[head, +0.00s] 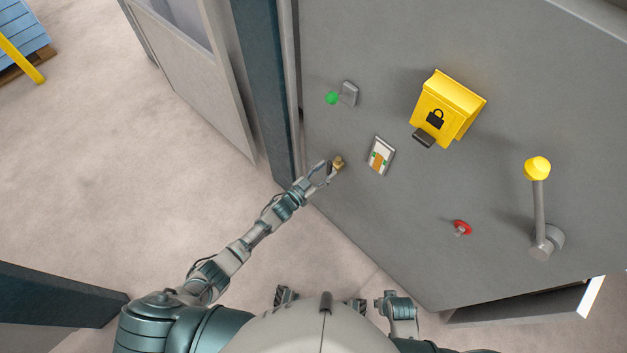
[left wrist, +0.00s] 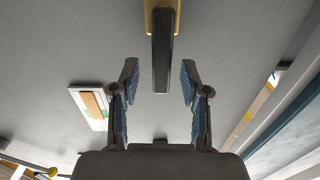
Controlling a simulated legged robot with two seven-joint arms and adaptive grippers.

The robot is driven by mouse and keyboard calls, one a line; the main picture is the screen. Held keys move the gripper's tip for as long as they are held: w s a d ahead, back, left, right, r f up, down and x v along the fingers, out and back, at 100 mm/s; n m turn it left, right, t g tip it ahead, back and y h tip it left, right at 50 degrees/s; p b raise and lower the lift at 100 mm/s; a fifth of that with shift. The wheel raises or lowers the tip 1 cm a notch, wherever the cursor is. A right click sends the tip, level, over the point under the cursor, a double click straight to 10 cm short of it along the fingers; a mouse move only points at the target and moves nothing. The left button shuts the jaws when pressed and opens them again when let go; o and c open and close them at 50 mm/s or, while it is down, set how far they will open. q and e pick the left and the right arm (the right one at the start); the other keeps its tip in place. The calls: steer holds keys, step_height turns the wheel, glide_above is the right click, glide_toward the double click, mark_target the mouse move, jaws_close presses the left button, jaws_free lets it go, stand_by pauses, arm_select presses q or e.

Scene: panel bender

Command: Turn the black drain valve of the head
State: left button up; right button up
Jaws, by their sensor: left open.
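The drain valve has a brass body (head: 338,163) on the grey machine panel, near its left edge. In the left wrist view its black lever (left wrist: 161,62) sticks out from the brass-coloured part (left wrist: 154,20) at the top. My left gripper (head: 325,171) is at the valve with its fingers spread. In the left wrist view my left gripper (left wrist: 158,78) is open, one finger on each side of the lever's end, with a gap on both sides. In the head view the gripper partly hides the lever. My right gripper cannot be made out.
A dark post (head: 262,85) stands left of the panel.

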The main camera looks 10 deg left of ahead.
arm_select(q)
steer(key=v, duration=0.9)
steer(key=shift+s+a, duration=0.25)
stand_by(1.1)
